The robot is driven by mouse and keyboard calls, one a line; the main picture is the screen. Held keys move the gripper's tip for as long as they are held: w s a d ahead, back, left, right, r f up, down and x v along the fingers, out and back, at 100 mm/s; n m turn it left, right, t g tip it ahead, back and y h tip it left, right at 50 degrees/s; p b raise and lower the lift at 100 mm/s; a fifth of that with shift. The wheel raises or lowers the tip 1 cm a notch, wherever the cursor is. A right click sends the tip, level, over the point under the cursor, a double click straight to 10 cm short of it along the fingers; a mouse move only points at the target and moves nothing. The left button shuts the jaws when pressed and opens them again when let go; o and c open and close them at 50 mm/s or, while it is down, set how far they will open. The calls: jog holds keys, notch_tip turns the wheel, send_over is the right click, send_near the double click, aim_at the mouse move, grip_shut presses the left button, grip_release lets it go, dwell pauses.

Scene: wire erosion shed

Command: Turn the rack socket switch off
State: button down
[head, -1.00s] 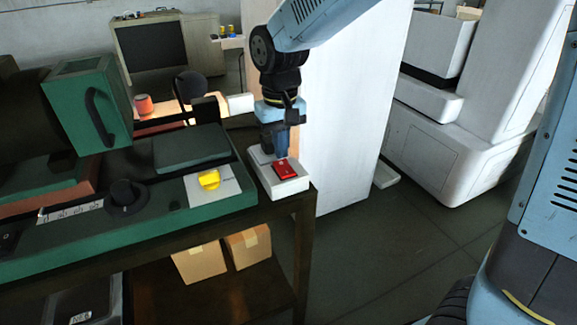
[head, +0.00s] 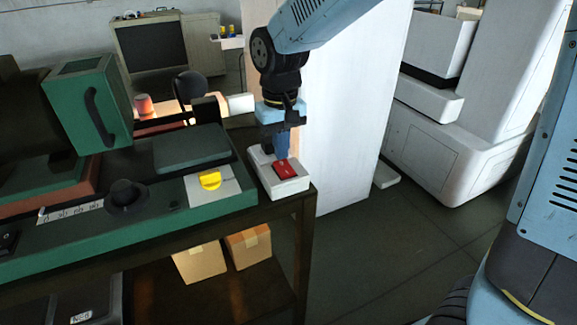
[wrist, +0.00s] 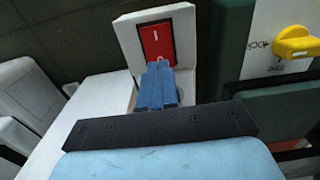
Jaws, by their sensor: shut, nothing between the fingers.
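The rack socket switch is a red rocker (head: 286,169) set in a white box (head: 280,186) at the right end of the green bench. In the wrist view the rocker (wrist: 157,40) has a white line mark at its upper end and a round mark at its lower end. My gripper (head: 282,157) is shut and empty, pointing down at the rocker's far end in the head view. In the wrist view its blue fingertips (wrist: 158,68) are at the round-mark end and partly cover it. They appear to touch the rocker.
A yellow knob (head: 210,180) on a white plate sits left of the switch box. A black dial (head: 127,196) is farther left. A tall white cabinet (head: 345,120) stands close behind and right of my gripper. Cardboard boxes (head: 200,262) lie on the shelf below.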

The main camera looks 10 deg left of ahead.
jog(key=shift+f, duration=0.75)
dwell(0.4)
jog(key=shift+r, duration=3.55)
jog(key=shift+d, duration=0.1)
jog(key=s+d+r+m+t, duration=0.2)
jog(key=s+d, duration=0.1)
jog(key=d, duration=0.7)
jog(key=s+d+r+m+t, duration=0.1)
jog(key=s+d, duration=0.3)
jog(key=d, duration=0.7)
jog(key=s+d+r+m+t, duration=0.2)
jog(key=s+d+r+m, duration=0.1)
jog(key=d, duration=0.7)
jog(key=shift+s+d+t, duration=0.2)
jog(key=shift+s+t, duration=0.1)
jog(key=shift+s, duration=0.25)
